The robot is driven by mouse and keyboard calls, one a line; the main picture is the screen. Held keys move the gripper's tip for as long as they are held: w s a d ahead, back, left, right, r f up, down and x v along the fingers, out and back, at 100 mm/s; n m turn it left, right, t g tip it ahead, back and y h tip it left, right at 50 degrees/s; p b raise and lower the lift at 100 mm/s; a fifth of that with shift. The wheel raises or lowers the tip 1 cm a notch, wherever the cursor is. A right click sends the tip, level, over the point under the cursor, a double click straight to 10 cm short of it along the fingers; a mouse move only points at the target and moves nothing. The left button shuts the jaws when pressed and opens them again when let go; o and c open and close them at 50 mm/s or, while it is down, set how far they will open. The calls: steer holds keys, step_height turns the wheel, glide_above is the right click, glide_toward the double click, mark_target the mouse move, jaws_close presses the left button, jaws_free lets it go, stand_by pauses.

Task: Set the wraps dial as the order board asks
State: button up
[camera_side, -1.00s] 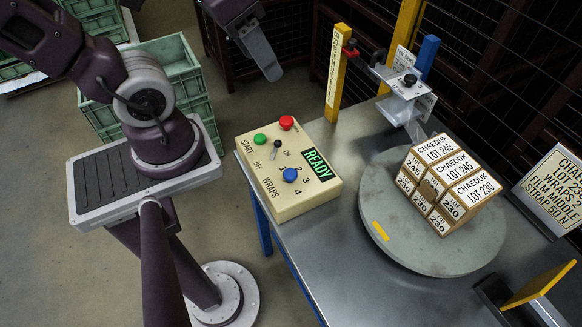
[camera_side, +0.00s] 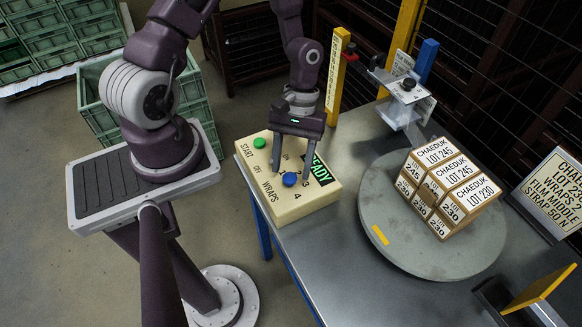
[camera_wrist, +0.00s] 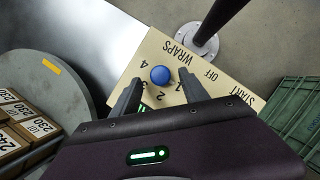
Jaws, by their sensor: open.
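The wraps dial is a blue knob (camera_side: 289,179) on a cream control box (camera_side: 310,208), with numbers 1 to 4 around it. It also shows in the wrist view (camera_wrist: 160,74). I cannot make out which number it points to. My gripper (camera_side: 291,176) is over the box, fingers pointing down, open. In the wrist view its fingertips (camera_wrist: 159,80) are apart on either side of the knob; contact is not clear. The order board (camera_side: 552,195) at the right edge is cut off; its wraps number is not clearly legible.
A green button (camera_side: 259,143) is on the box; my gripper hides the red button and toggle. A grey turntable (camera_side: 385,215) with stacked cartons (camera_side: 450,185) stands to the right. A yellow post (camera_side: 337,75) rises behind the box.

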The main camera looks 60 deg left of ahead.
steer(key=shift+s+d+f, duration=0.2)
steer(key=shift+s+f, duration=0.05)
steer(key=shift+f, duration=0.4)
jaws_close()
steer(key=shift+m, duration=0.3)
steer(key=m+y, duration=0.1)
steer(key=m, duration=0.1)
steer(key=m+g, duration=0.1)
steer(key=m, duration=0.1)
steer(key=shift+w+d+m+y, duration=0.15)
steer(key=shift+d+m+y, duration=0.05)
steer(key=shift+m+y, duration=0.2)
steer(key=m+y, duration=0.1)
steer(key=m, duration=0.2)
steer(key=m+y, duration=0.1)
steer(key=m, duration=0.2)
steer(key=shift+d, duration=0.2)
steer(key=shift+m+y, duration=0.3)
jaws_free()
